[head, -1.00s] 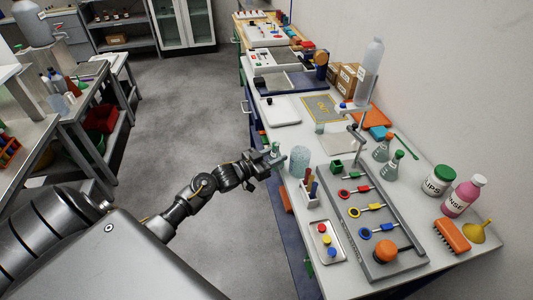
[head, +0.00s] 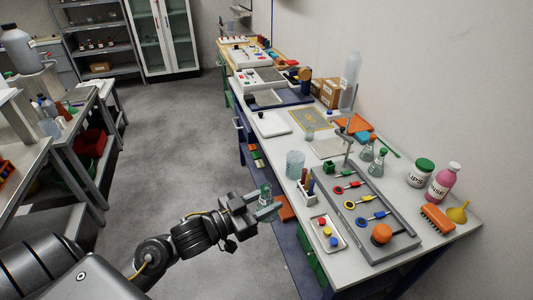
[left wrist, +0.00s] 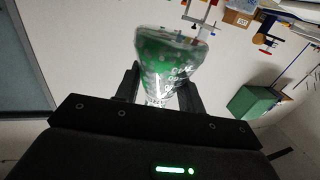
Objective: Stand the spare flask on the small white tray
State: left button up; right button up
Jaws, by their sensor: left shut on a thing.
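My left gripper (head: 262,212) is shut on a small clear flask (head: 266,191) with green in it. In the head view they are in front of the bench's left edge, apart from the bench top. The flask also shows between the fingers in the left wrist view (left wrist: 170,58). A flat white tray (head: 272,124) lies empty farther back on the bench. A smaller pale tray (head: 341,246) with red, yellow and blue round pieces lies near the front. I cannot tell the flask's exact tilt. My right gripper is not in view.
A clear beaker (head: 295,164) and a white holder (head: 306,196) stand near the bench edge. Two green-stoppered flasks (head: 377,166) (head: 367,153) stand farther right, past a grey rack (head: 385,222).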

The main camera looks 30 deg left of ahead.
aim_at(269, 130)
jog(key=u, duration=0.55)
jog(key=k, duration=0.65)
jog(key=u, duration=0.95)
jog(key=i, duration=1.8)
jog(key=z, duration=1.15)
jog(key=i, duration=0.7)
jog(key=z, duration=0.75)
